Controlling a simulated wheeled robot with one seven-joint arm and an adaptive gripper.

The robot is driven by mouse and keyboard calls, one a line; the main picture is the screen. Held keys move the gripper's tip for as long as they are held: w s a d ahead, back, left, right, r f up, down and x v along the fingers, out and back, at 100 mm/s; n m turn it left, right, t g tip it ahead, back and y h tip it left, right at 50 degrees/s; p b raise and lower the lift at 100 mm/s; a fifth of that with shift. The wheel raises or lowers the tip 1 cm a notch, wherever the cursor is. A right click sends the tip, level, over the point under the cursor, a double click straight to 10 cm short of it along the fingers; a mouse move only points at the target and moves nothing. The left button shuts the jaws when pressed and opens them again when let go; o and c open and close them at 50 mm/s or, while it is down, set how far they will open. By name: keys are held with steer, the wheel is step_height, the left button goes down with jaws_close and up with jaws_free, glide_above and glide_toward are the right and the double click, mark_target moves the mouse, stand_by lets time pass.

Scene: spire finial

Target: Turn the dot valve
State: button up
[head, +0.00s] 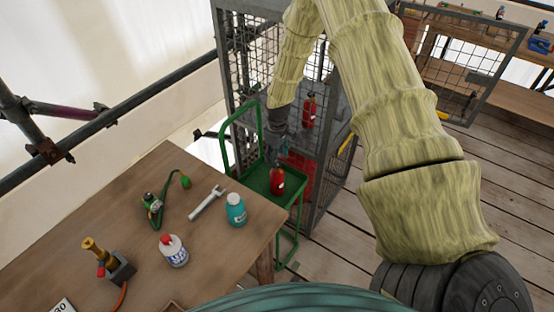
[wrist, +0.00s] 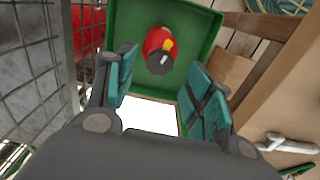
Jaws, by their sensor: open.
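A small red cylinder (head: 277,181) stands on the green tray of a trolley in the head view. In the wrist view the red cylinder (wrist: 157,42) shows a dark top, a yellow mark and a pale lever-like piece. I cannot make out a dot on it, so I cannot tell whether this is the dot valve. My gripper (head: 279,150) is above the trolley tray, just over and behind the cylinder. In the wrist view my gripper (wrist: 160,68) has its teal fingers spread wide, with nothing between the pads; the cylinder lies beyond the fingertips.
The green trolley (head: 228,135) stands against a wire cage (head: 240,60). Another red cylinder (head: 309,108) is in the cage. The wooden table (head: 130,210) holds a wrench (head: 207,203), a teal jar (head: 236,210), a white bottle (head: 173,251) and a brass torch (head: 95,248).

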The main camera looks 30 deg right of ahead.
steer(key=shift+f+p, duration=0.5)
steer(key=shift+f, duration=1.2)
steer(key=c, duration=1)
